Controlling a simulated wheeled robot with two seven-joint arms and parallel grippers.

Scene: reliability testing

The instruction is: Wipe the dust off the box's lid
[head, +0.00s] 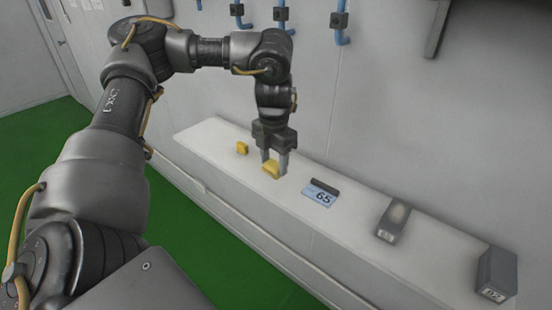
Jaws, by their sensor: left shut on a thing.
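My left gripper (275,160) points down over the white shelf and is shut on a yellow sponge (270,170). The sponge is at or just above the shelf surface; I cannot tell whether it touches. A grey box (386,232) stands on the shelf to the right of the gripper, well apart from it. A pale brownish dust patch (398,212) shows on its lid, and a white label is on its front. My right gripper is not in view.
The white shelf (345,237) runs along the wall. A small yellow block (242,148) lies left of the gripper. A blue card marked 65 (320,194) with a dark bar lies between gripper and box. Another dark box (499,268) stands far right. Blue pipes (340,22) are above.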

